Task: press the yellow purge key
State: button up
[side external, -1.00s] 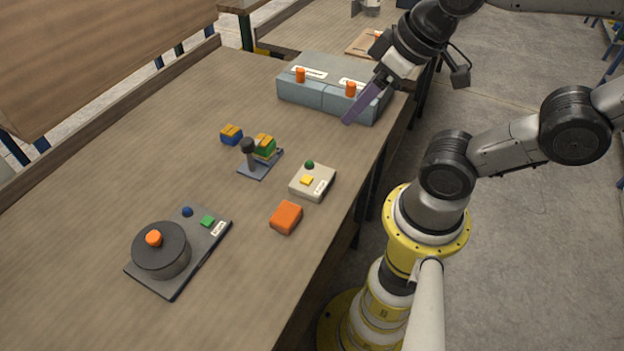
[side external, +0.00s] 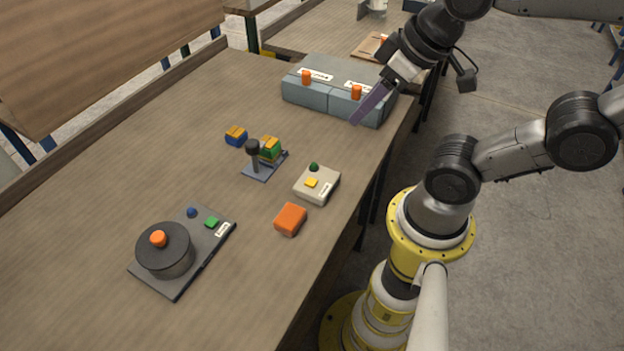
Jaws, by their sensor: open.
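A yellow key (side external: 311,183) sits on top of a small cream box (side external: 325,192) near the right edge of the table. A dark green knob (side external: 314,167) stands behind the key on the same box, and a white label lies along its right side. I take the yellow key for the purge key; the label is too small to read. My gripper (side external: 356,120), with long purple fingers, is open and hangs by the front of the grey-blue two-part cabinet, well behind the cream box and apart from the key. Nothing shows between the fingers.
The grey-blue cabinet (side external: 312,98) has two orange knobs. An orange block (side external: 290,219) lies in front of the cream box. A small stand (side external: 264,168) with a dark post holds green and yellow blocks. A blue-yellow block (side external: 236,136) and a round dark device (side external: 165,252) sit left.

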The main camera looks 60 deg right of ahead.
grip_shut()
dwell(1.4)
